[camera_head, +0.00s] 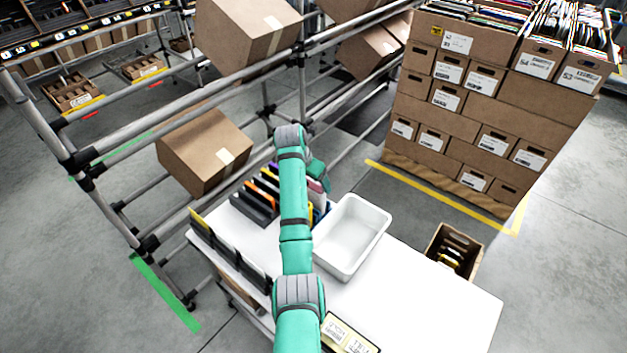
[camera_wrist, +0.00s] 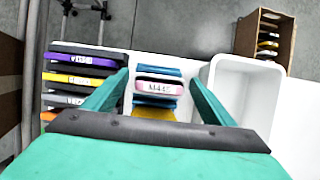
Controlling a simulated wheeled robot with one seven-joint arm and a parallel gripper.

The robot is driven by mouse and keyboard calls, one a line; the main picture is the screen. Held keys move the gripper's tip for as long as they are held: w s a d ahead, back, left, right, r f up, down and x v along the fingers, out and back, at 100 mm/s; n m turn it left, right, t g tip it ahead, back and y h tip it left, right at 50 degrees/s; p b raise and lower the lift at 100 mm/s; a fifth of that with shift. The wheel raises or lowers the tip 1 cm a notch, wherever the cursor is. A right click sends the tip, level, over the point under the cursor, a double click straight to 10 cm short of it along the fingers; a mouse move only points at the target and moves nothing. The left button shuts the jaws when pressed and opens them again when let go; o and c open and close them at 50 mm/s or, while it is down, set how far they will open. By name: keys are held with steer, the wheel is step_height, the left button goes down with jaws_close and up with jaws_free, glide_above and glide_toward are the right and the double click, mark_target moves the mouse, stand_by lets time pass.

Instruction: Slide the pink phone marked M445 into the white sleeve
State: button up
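The pink phone marked M445 (camera_wrist: 160,86) stands in a row of upright phones, its label facing up in the wrist view. My gripper (camera_wrist: 160,74) is open, with one green finger on each side of that row and the phone between them. In the head view my arm covers part of the row, and a bit of pink (camera_head: 316,186) shows beside my gripper.
Dark phones with coloured edges (camera_wrist: 84,79) stand to the left. A white tub (camera_head: 372,252) is on the right of the table (camera_head: 440,305). A brown box (camera_head: 455,250) is beyond the table. A pipe rack with tilted cartons (camera_head: 203,150) stands behind. The table's right part is clear.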

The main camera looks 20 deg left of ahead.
steer(key=v, duration=1)
steer(key=shift+r, duration=0.4)
steer(key=shift+s+r, duration=0.1)
steer(key=shift+r, duration=0.05)
step_height(320, 180, up, 7)
stand_by(0.8)
